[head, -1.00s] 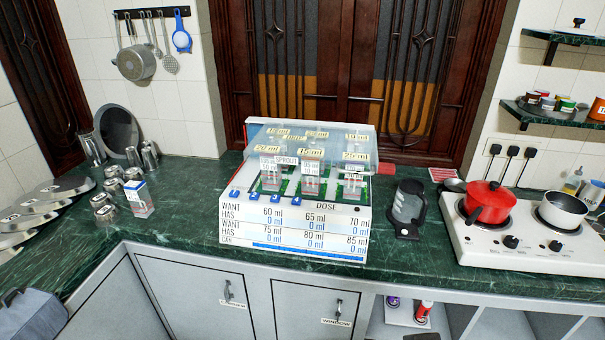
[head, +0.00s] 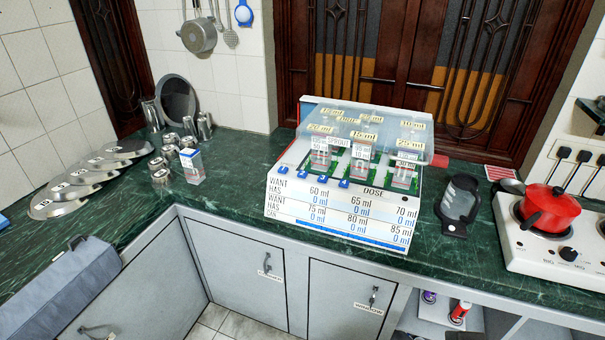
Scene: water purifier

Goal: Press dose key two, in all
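The water purifier (head: 285,215) stands on the green counter, a white box with a clear lid raised over several labelled little vessels. A row of small blue keys runs along its front top edge, left of the word DOSE. The second key from the left (head: 303,175) shows; its marking is too small to read. The front panel reads WANT 60, 65, 70 ml and 75, 80, 85 ml, with every HAS at 0 ml, and a blue CAN bar below. My gripper is not in view.
A black-handled clear jug (head: 459,203) stands right of the purifier, then a white hob with a red pot (head: 546,208). Left are metal cups, a small blue-white carton (head: 192,167) and several lids. A grey-blue case (head: 62,287) is at lower left.

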